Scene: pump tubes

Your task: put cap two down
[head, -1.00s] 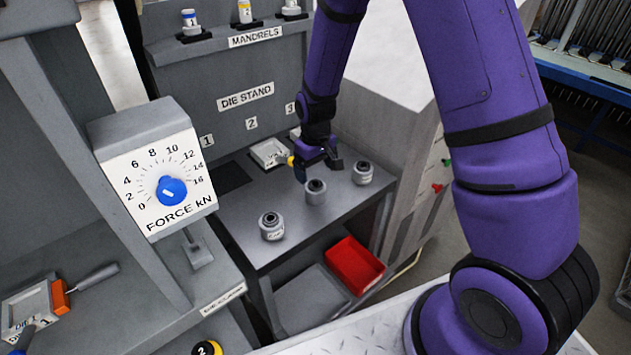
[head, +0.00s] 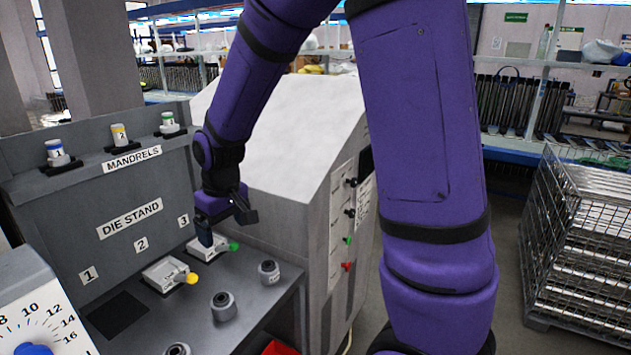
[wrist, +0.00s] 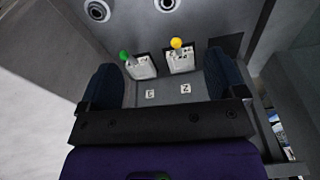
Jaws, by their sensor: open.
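Three grey ring-topped cylinders stand upright on the die stand's shelf: a front one (head: 176,350) cut by the frame's bottom edge, a middle one (head: 223,306) and a far one (head: 268,271). I cannot read which, if any, is cap two. My gripper (head: 228,212) is above the pale block with a green knob (head: 208,248) at place 3. In the wrist view my gripper (wrist: 160,85) has its two dark fingers wide apart with nothing between them. The wrist view also shows parts of two cylinders (wrist: 97,10) at the top.
A pale block with a yellow knob (head: 168,275) sits at place 2. A dark square (head: 118,314) at place 1 looks empty. The mandrel ledge (head: 120,163) stands behind, a big white machine (head: 290,130) to the right, a force dial (head: 35,325) at lower left.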

